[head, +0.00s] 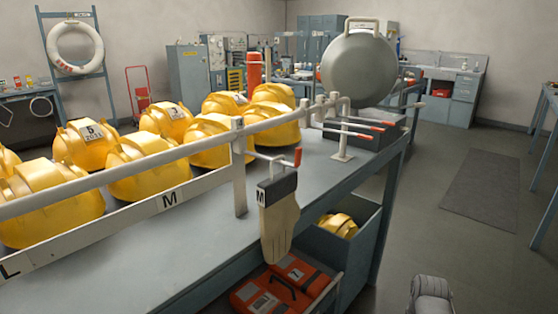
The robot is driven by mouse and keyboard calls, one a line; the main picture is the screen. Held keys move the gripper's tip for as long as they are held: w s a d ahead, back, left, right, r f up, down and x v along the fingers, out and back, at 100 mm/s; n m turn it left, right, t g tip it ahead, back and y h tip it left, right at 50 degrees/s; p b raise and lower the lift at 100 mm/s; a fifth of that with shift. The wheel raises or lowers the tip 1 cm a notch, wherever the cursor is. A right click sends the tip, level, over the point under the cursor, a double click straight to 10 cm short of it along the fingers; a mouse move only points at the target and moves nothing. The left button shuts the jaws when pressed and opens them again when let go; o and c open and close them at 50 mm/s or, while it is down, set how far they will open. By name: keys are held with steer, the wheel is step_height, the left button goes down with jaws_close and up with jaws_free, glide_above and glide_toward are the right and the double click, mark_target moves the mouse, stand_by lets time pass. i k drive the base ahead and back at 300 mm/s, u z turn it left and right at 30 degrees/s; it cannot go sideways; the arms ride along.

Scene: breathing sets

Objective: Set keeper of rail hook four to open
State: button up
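A pale rail (200,138) runs along the bench above the yellow helmets. Several hooks stick out from its right part. The nearest hook (268,158) has an upright red tip (298,157) and carries a cream glove (279,222) with a dark cuff marked M. Farther along, two hooks, a lower one (335,131) and a higher one (352,122), point right with red tips lying along them. They look empty. I read no hook numbers and cannot tell which is hook four. A grey piece of mine, perhaps my gripper (432,292), shows at the bottom edge, well right of the hooks; its fingers cannot be made out.
Yellow helmets (150,168) fill the bench (190,236) behind the rail. Red cases (288,282) and an open bin (345,251) sit below. The floor (410,215) to the right is clear around a dark mat (483,192).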

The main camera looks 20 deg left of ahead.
mark_target(298, 151)
steer(key=k, duration=1.65)
steer(key=u, duration=1)
steer(key=i, duration=1)
steer(key=z, duration=0.05)
